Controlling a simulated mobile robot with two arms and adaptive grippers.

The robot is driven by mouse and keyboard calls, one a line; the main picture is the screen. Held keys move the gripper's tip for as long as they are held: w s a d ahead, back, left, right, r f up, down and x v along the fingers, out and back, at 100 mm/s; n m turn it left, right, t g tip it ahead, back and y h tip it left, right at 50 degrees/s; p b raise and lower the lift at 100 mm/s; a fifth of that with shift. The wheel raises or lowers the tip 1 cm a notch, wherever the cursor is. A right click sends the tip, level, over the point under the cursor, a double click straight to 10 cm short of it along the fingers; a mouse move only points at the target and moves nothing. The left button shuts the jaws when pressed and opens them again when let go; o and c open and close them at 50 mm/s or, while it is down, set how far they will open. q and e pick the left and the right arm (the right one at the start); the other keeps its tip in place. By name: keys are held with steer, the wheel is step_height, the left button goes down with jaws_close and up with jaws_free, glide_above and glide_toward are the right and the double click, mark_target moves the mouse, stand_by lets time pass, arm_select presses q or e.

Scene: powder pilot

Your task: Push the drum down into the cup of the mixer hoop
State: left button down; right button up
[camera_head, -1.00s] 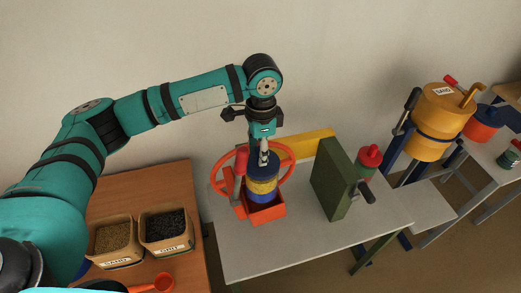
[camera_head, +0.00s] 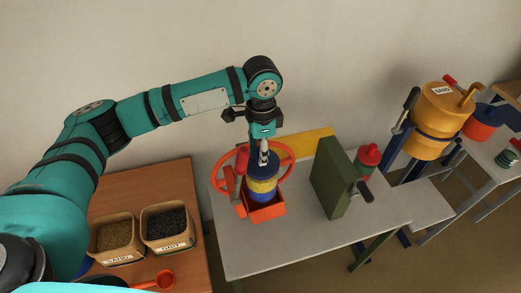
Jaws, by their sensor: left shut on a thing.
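The drum (camera_head: 263,186), blue with a yellow band, stands upright at the mixer hoop (camera_head: 290,165), a red-orange ring on the grey table. The drum's lower end is inside the open orange cup (camera_head: 267,212); whether it sits on the cup's floor is hidden. My left gripper (camera_head: 264,158) points straight down at the drum's top, with its fingers shut on the drum's top part. The exact grip is too small to see. My right gripper is not in view.
A dark green panel (camera_head: 330,178) with a crank and a red-capped jar (camera_head: 368,157) stand right of the hoop. A yellow bar (camera_head: 312,145) is behind. Bins of sand (camera_head: 114,236) and grit (camera_head: 167,228) and an orange scoop (camera_head: 164,280) are on the wooden table at left.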

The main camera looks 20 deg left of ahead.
arm_select(q)
steer(key=shift+f+b, duration=0.35)
steer(key=shift+f, duration=2)
stand_by(0.8)
